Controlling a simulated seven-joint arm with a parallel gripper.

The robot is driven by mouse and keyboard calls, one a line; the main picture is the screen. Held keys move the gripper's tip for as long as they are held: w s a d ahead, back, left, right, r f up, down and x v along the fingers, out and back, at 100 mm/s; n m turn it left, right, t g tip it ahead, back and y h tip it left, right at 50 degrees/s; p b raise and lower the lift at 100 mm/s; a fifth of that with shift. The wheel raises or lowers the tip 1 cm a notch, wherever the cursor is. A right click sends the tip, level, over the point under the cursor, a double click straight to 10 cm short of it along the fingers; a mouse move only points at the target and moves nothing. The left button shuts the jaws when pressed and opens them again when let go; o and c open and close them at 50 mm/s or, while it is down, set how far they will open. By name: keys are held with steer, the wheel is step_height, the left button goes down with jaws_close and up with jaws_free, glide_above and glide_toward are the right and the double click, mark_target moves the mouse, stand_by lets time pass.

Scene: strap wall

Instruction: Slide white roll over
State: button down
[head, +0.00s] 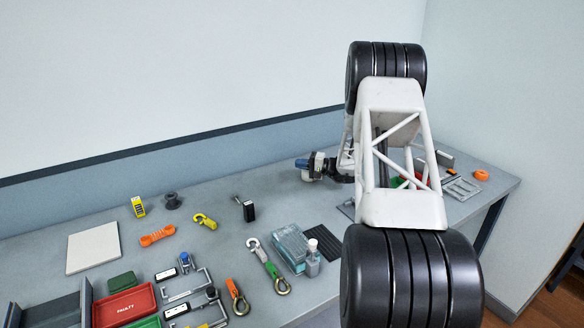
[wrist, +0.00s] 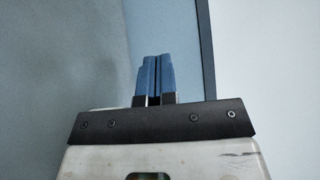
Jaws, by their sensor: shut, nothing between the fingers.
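I cannot make out a white roll in either view; my large arm links hide part of the bench at the right. My gripper (head: 300,163) is over the back part of the grey bench (head: 225,245) in the head view, its blue fingertips pointing left. In the wrist view the blue fingers (wrist: 153,77) are pressed together with nothing between them. A wall fills the background there, and no task object shows near the fingertips.
A white square plate (head: 93,248), an orange coiled strap (head: 157,236), a dark spool (head: 172,201) and a red tray (head: 124,305) are at the left. An orange ring (head: 481,174) lies far right.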

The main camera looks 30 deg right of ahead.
steer(key=d, duration=1.3)
step_height(320, 180, down, 5)
steer(key=shift+a+f, duration=0.1)
steer(key=shift+a, duration=0.5)
steer(key=a, duration=1.3)
steer(key=shift+a, duration=0.3)
steer(key=shift+d, duration=0.1)
stand_by(0.4)
